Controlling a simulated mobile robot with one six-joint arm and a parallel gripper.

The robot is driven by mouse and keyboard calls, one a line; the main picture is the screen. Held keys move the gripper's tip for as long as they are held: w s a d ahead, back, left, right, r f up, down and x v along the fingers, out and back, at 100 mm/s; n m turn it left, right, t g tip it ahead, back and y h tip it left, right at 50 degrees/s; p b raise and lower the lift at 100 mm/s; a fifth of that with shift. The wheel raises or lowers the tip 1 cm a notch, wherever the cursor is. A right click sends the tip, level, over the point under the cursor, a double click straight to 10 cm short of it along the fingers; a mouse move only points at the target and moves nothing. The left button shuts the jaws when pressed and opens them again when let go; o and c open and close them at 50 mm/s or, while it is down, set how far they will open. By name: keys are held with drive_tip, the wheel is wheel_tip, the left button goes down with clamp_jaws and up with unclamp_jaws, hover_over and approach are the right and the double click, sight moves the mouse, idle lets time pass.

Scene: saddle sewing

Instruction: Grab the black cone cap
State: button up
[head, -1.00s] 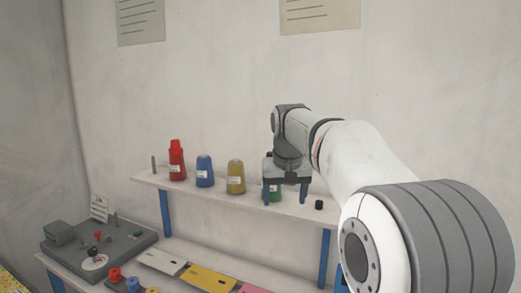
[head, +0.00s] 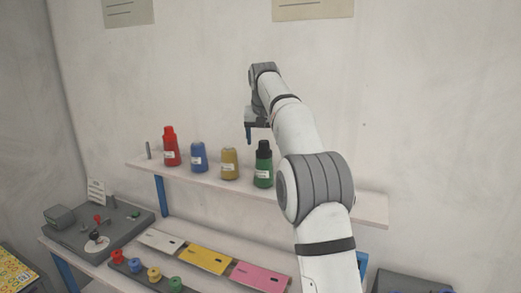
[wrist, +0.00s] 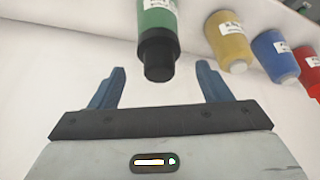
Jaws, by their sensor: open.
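The black cone cap (head: 264,146) sits on top of the green cone (head: 263,172), which stands upright on the wall shelf. In the wrist view the black cap (wrist: 158,58) shows on the end of the green cone (wrist: 158,14), lined up between the two blue fingers. My gripper (wrist: 160,70) is open and empty, with its fingers apart on either side of the cap in that picture; no contact shows. In the head view my gripper (head: 257,140) hangs above and slightly left of the cap, and only one finger shows clearly.
The yellow (head: 229,163), blue (head: 198,157) and red (head: 169,147) cones stand left of the green one on the shelf (head: 372,208). Below lie white, yellow and pink plates (head: 262,277) and small spools. My arm hides part of the shelf.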

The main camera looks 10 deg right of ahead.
sight(264, 142)
drive_tip(key=x, duration=0.3)
drive_tip(key=shift+w+f, duration=0.1)
drive_tip(key=shift+f, duration=0.05)
drive_tip(key=c, duration=1)
